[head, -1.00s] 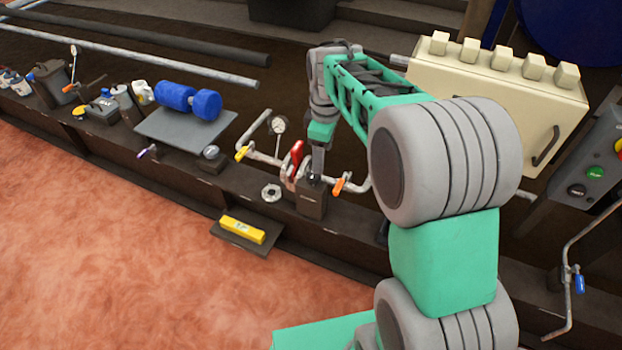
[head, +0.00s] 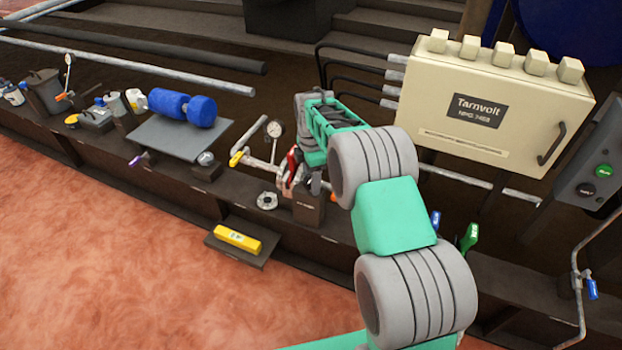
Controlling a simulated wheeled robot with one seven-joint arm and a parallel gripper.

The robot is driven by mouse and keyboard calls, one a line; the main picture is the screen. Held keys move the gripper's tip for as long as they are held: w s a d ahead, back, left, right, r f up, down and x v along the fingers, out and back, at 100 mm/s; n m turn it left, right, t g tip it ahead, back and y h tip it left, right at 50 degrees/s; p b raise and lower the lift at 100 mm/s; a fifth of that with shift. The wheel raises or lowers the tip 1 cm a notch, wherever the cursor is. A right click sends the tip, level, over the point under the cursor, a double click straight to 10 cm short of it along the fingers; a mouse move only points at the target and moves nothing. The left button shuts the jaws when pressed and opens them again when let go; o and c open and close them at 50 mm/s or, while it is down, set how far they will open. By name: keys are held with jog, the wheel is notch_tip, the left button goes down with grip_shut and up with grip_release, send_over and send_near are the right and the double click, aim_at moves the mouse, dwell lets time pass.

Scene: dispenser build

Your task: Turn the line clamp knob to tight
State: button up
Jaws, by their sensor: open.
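No part is clearly labelled as the line clamp knob. A red clamp-like part (head: 292,162) stands on the pipework beside a dark box (head: 308,207) on the bench ledge. I cannot tell whether this red part is the knob. A round silver knob (head: 206,158) on a dark block stands further left. My gripper (head: 316,183) is open, just right of the red part and above the dark box. My arm hides most of it, and I cannot tell whether it touches anything.
A pressure gauge (head: 274,129) and a yellow-handled valve (head: 237,158) stand close left of my gripper. A flanged ring (head: 267,200) lies on the ledge. A cream cabinet (head: 490,110) and a green handle (head: 469,236) are to the right.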

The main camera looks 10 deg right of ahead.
jog(key=c, duration=1.4)
